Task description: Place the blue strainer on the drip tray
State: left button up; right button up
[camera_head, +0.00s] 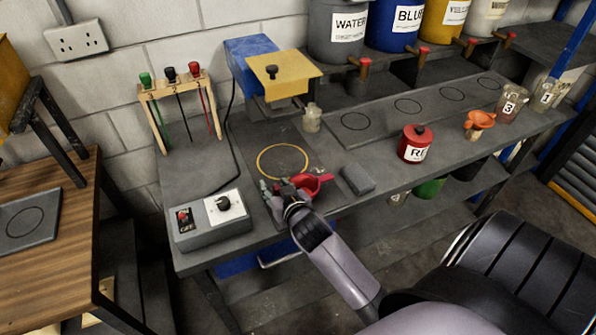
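I cannot make out a blue strainer in this view. My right gripper (284,187) is low over the front of the grey bench, at the near edge of a yellow ring. A red piece (313,184) shows right at the gripper; I cannot tell whether the fingers hold it or it lies behind them. A long dark tray with black circles (380,125) lies below the taps and looks like the drip tray. A smaller grey plate with one circle (27,222) lies on the wooden table at left. My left gripper is not in view.
A red can (415,143), an orange funnel (479,121) and numbered jars (512,103) stand on the bench at right. A grey block (358,179) lies right of the gripper. A control box (212,219) and a stirrer rack (180,95) stand at left.

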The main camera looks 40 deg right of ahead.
jog(key=shift+c, duration=0.3)
grip_shut()
dwell(0.3)
